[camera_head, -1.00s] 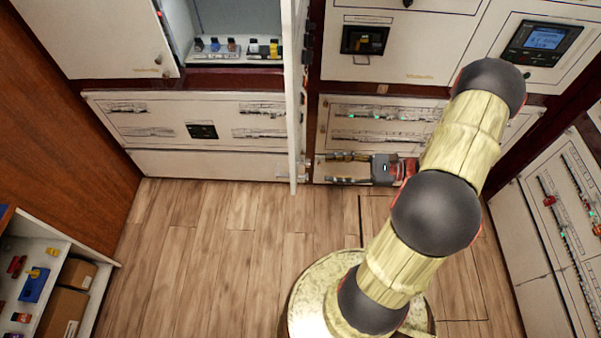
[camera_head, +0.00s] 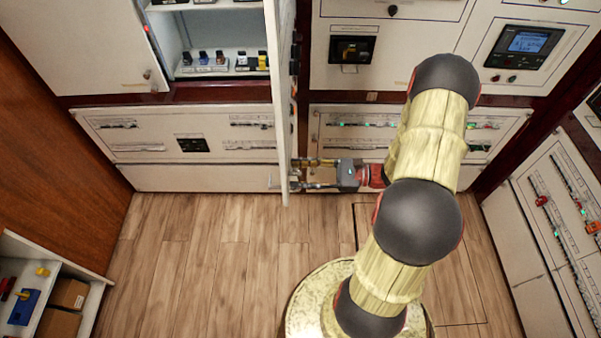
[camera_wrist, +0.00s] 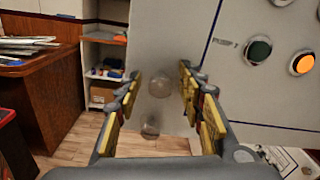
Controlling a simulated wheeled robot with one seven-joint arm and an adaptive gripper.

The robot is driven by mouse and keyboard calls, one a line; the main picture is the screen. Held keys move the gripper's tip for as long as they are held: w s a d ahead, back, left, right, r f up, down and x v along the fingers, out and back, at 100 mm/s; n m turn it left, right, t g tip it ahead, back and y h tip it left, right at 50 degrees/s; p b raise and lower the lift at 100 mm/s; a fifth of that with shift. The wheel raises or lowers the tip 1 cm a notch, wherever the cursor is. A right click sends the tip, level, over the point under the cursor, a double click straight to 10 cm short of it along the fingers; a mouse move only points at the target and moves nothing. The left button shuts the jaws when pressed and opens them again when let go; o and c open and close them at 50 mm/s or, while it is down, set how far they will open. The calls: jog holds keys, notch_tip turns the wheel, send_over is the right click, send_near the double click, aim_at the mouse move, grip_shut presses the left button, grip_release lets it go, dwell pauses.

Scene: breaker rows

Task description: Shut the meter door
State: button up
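The meter door (camera_head: 283,110) stands open, seen nearly edge-on in the head view, jutting out from the right side of an open cabinet bay (camera_head: 222,45). In the wrist view it is a grey panel (camera_wrist: 195,40) with a green button (camera_wrist: 258,49) and an orange button (camera_wrist: 302,63). A translucent round knob (camera_wrist: 160,83) shows between my fingers, with another rounded clear piece (camera_wrist: 150,130) below it. My gripper (camera_head: 298,175) is low at the right of the door, pointing left, its fingertips close to the panel. It is open; contact cannot be told.
Several small breakers (camera_head: 220,60) sit on the bay's shelf. Closed white panels (camera_head: 190,135) lie below. A shelf unit (camera_head: 55,285) with boxes stands at the lower left. The wooden floor (camera_head: 210,240) left of my base is clear.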

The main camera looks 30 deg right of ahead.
jog(key=shift+c, duration=0.7)
jog(key=c, duration=0.8)
grip_shut()
